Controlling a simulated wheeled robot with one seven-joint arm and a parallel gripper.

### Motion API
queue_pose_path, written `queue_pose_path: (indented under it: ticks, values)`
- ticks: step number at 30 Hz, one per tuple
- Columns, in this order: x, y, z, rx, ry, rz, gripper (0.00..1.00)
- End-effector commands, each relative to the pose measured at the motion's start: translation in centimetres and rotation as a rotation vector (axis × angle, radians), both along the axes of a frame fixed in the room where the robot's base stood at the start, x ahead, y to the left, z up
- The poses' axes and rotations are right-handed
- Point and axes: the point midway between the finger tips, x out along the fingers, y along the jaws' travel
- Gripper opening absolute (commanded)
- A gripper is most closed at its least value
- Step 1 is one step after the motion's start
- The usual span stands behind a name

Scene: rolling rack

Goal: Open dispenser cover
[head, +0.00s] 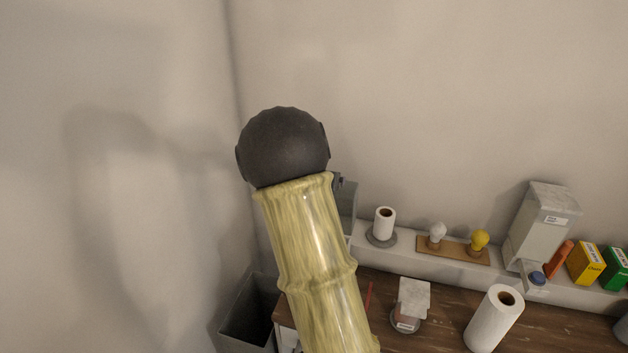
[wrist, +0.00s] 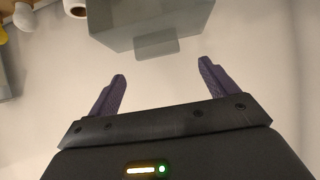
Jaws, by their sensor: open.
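A grey box-shaped dispenser (wrist: 120,22) fills the top middle of the wrist view. A lighter flat tab (wrist: 157,47) sticks out from its edge. My gripper (wrist: 162,72) is open, with its two purple fingers apart and nothing between them. The tab lies just beyond the fingertips, between them sideways, and appears not to touch them. In the head view the dispenser (head: 347,205) is mostly hidden behind my arm, and my gripper is hidden too. I cannot tell how the cover stands.
A paper roll (head: 384,222) and a board with two bulbs (head: 453,249) stand on the ledge beside the dispenser. A grey bin (head: 245,312) is below left. Another grey dispenser (head: 540,225), boxes (head: 586,262) and a larger roll (head: 494,318) are to the right. Walls close in behind and left.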

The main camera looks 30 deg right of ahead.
Motion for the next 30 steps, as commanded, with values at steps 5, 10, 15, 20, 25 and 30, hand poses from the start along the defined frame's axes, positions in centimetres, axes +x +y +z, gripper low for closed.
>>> queue_pose_path:
  ticks: [5,10,15,20,25,30]
  values:
    - [-1.7,2.1,1.9,0.000,-0.002,0.004,0.85]
    - [-3.5,3.8,3.5,0.002,-0.002,0.001,0.85]
    - [-5.1,5.5,5.1,0.002,-0.002,-0.001,0.85]
    - [-6.1,6.5,5.8,0.001,-0.001,-0.002,0.85]
    - [-6.2,6.7,5.8,-0.001,0.001,-0.002,0.85]
    - [-6.2,6.7,5.8,0.000,0.000,-0.002,0.85]
